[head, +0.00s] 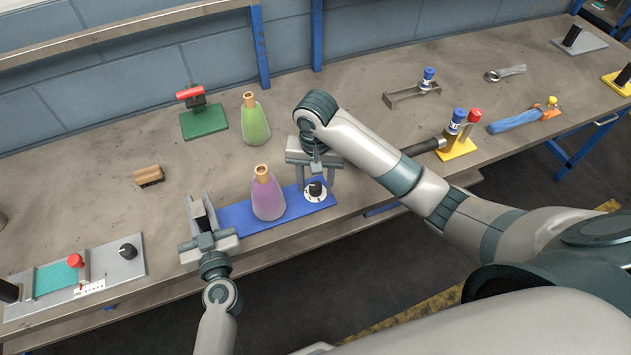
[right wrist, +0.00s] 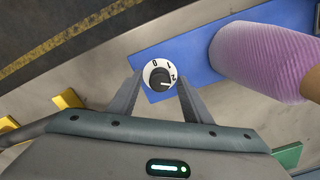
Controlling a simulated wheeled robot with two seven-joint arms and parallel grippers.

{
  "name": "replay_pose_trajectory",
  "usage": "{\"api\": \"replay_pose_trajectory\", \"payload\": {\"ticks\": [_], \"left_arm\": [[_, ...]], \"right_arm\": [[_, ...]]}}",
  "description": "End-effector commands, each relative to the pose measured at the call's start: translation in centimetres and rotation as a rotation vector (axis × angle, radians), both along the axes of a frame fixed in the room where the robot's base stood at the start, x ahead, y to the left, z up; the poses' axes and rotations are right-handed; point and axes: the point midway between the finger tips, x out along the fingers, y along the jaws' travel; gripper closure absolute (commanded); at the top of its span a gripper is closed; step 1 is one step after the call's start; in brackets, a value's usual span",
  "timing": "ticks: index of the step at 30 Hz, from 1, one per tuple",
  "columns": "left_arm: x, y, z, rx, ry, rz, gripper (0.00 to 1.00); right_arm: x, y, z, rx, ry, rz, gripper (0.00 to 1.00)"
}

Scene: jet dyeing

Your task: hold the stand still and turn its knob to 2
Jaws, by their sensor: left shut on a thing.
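The blue stand (head: 290,209) lies flat near the table's front edge and carries a purple flask (head: 268,197). Its black knob (head: 315,188) sits on a white dial at the right end. My left gripper (head: 206,216) is shut on the stand's left end. My right gripper (head: 317,184) points down over the knob, its fingers apart on either side; the right wrist view (right wrist: 159,88) shows gaps beside the knob.
A green flask (head: 255,121) and a green base with a red handle (head: 203,122) stand behind. A brush (head: 149,176) lies to the left. A grey plate with another knob (head: 128,251) is at the front left. A yellow holder (head: 458,147) stands right of my right arm.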

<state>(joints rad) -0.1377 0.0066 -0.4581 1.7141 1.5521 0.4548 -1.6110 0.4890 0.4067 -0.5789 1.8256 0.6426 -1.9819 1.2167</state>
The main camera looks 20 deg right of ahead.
Motion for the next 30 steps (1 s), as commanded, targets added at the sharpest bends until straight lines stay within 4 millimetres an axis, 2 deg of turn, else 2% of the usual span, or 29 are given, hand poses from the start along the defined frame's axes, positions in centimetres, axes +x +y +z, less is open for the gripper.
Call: {"api": "replay_pose_trajectory", "payload": {"ticks": [6, 11, 30], "left_arm": [[0.0, 0.0, 0.0, -0.001, 0.0, 0.0, 1.0], [0.0, 0.0, 0.0, -0.001, 0.0, 0.0, 1.0], [0.0, 0.0, 0.0, 0.0, -0.001, 0.0, 1.0]], "right_arm": [[0.0, 0.0, 0.2, 0.0, -0.001, 0.0, 0.55], [0.2, 0.0, 1.3, 0.001, -0.004, 0.002, 0.55], [0.1, -0.1, 10.1, -0.001, -0.003, 0.002, 0.55]]}}
